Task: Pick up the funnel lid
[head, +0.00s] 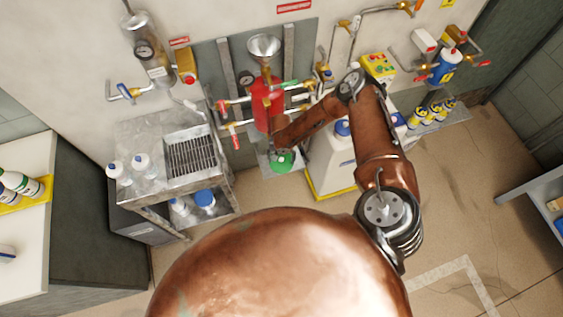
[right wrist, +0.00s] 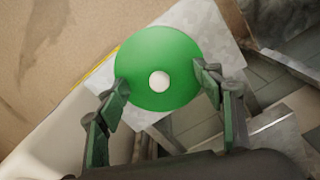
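The funnel lid is a round green disc with a white knob in its middle. It shows in the right wrist view (right wrist: 160,58) and low on the funnel stand in the head view (head: 283,162). It appears to lie on a light grey plate (right wrist: 218,42). My right gripper (right wrist: 164,82) is open, its fingers spread to either side of the lid's near half. The fingertips overlap the rim in the picture; whether they touch it I cannot tell. In the head view the right gripper (head: 277,148) is small, right at the lid. My left gripper is not in view.
A metal funnel (head: 264,47) sits above a red vessel (head: 267,103) with valves, just above the lid. A grated steel bench (head: 148,183) with bottles stands left. Open floor lies in front.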

